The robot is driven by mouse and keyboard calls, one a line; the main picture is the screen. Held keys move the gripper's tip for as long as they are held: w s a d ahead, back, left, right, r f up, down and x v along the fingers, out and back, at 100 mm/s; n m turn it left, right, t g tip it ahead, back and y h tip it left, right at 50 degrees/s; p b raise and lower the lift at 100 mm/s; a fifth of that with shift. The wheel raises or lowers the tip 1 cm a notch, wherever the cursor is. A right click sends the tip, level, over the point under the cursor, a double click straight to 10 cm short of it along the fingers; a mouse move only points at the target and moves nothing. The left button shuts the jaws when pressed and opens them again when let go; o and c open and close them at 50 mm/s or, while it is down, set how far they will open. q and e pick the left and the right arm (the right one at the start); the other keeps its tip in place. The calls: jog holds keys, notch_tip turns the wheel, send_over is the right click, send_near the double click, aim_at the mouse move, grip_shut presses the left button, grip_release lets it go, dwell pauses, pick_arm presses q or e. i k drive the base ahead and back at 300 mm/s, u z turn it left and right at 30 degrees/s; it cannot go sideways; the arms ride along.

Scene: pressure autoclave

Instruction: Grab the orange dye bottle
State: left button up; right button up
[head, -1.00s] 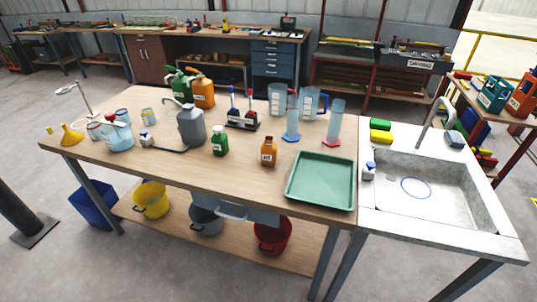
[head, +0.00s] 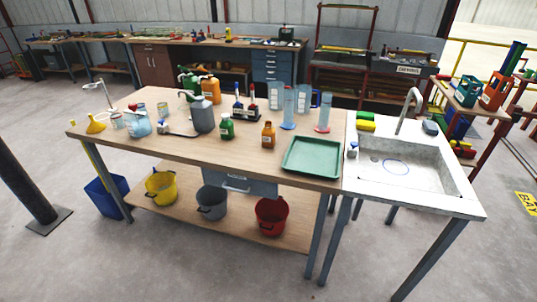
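The orange dye bottle (head: 268,136) is a small bottle with a pale label. It stands upright on the wooden table (head: 190,147), left of the green tray (head: 312,157) and right of a small green bottle (head: 227,127). Nothing covers it. Neither of my grippers shows in the head view.
A larger orange jug (head: 210,90) and a grey can (head: 203,115) stand further back. Clear cylinders (head: 288,108) stand behind the orange bottle. A sink (head: 400,165) adjoins the table at right. Buckets, one of them red (head: 271,215), sit on the lower shelf. The front floor is clear.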

aim_at(268, 132)
jog(key=k, duration=0.55)
jog(key=z, duration=0.95)
jog(key=i, duration=1.35)
jog(key=u, duration=0.25)
